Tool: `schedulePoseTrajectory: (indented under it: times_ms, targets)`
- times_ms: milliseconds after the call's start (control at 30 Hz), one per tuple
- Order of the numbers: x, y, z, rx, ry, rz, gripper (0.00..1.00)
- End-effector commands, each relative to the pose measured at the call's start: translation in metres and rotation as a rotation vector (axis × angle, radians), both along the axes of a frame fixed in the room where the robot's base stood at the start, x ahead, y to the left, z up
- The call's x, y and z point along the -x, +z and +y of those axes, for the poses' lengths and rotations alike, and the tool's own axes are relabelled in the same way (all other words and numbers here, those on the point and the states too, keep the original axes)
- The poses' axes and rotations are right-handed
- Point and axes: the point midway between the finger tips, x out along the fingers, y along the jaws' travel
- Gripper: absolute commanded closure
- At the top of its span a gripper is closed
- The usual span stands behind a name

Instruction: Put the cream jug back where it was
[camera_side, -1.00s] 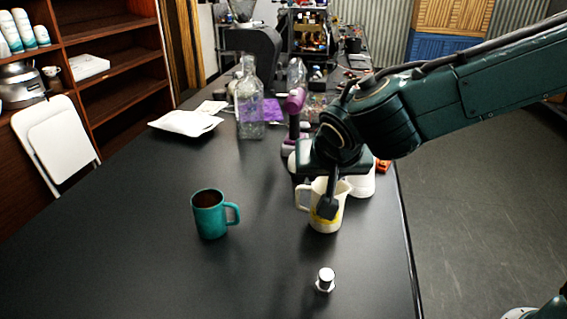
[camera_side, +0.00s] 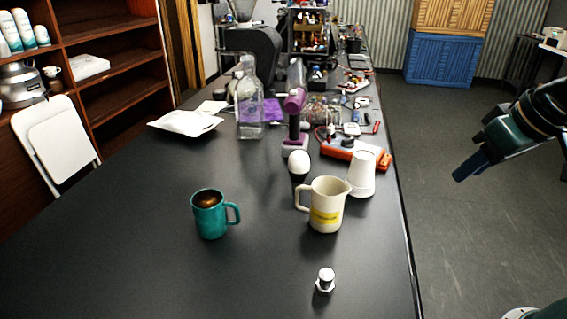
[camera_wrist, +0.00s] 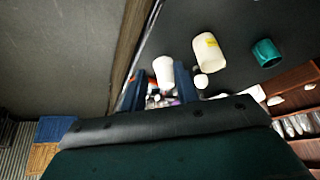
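The cream jug (camera_side: 327,204), cream-white with a yellow label, stands upright on the black table in the side view, its handle to the left and spout to the right. It also shows in the wrist view (camera_wrist: 208,52). My gripper (camera_side: 468,170) is off the table's right edge, over the floor, well apart from the jug. In the wrist view its two blue fingers stand apart, with nothing held between them. A teal mug (camera_side: 210,214) with brown contents stands upright to the left of the jug.
A white tapered cup (camera_side: 361,174) stands just behind the jug's right side. A white-topped object on a dark stand (camera_side: 299,166) is behind its left. A glass bottle (camera_side: 250,105) and tools crowd the back. The front-left table is clear.

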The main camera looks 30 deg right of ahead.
Motion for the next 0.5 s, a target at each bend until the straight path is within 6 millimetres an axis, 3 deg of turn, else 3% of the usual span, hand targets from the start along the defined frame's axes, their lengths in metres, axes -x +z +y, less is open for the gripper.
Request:
schedulePoseTrajectory:
  times_ms: [200, 500]
  targets:
    - [0.039, -0.006, -0.005, 0.013, 0.089, -0.017, 0.70]
    - [0.055, -0.011, -0.004, 0.024, 0.136, -0.020, 0.70]
